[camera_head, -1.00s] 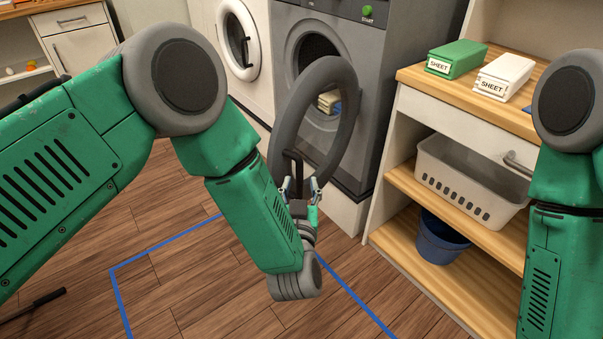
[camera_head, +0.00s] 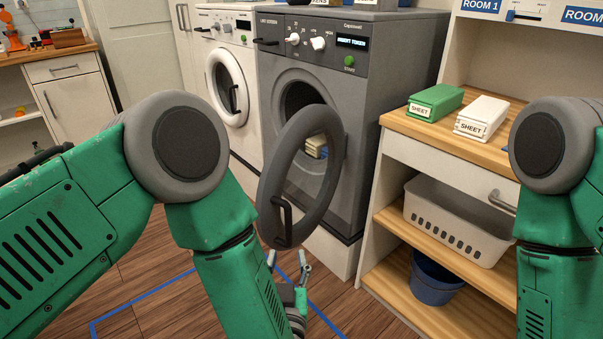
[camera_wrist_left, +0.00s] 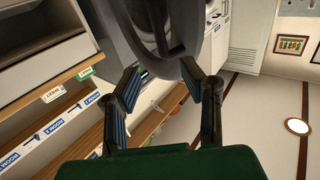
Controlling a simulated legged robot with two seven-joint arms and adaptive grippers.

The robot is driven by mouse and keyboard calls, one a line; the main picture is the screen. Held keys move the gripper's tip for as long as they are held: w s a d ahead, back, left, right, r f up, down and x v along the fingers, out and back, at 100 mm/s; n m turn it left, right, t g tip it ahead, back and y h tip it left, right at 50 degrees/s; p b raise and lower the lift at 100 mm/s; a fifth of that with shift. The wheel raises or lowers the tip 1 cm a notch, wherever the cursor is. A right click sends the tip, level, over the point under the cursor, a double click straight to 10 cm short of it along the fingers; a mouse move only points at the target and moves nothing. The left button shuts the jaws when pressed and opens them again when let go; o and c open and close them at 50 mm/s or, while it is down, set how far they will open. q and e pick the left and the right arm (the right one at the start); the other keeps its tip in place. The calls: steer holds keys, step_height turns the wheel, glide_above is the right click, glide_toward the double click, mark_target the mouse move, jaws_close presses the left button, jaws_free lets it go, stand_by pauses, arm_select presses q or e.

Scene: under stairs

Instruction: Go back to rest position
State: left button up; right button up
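The dark grey washing machine (camera_head: 375,130) stands with its round door (camera_head: 333,170) ajar, swung out toward me. A black handle (camera_head: 284,222) is on the door. My left gripper (camera_head: 288,262) is just below the door's lower rim, fingers apart and nothing between them. In the left wrist view, the open fingers (camera_wrist_left: 163,85) point toward the dark door ring (camera_wrist_left: 180,68), which fills the top middle. My right arm stands at the right edge of the head view, and its gripper is out of frame.
A shelf unit (camera_head: 405,148) at right holds a green sheet box (camera_head: 435,103), a white sheet box (camera_head: 482,118), a white basket (camera_head: 455,232) and a blue bucket (camera_head: 435,278). A white machine (camera_head: 215,75) stands left of the grey one. Blue tape (camera_head: 150,300) marks the wooden floor.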

arm_select(q)
steer(key=s+a+f+m+g+h+p, duration=0.2)
steer(key=s+a+f+g, duration=0.75)
steer(key=a+f, duration=0.35)
steer(key=s+a+f+g, duration=0.1)
steer(key=s+a+g, duration=0.3)
steer(key=s, duration=0.5)
steer(key=s+a+f+g, duration=0.1)
steer(key=s+a+g, duration=0.3)
steer(key=s, duration=0.5)
steer(key=shift+a+n+y+p, duration=0.3)
steer(key=shift+a+y, duration=0.1)
steer(key=shift+a, duration=0.55)
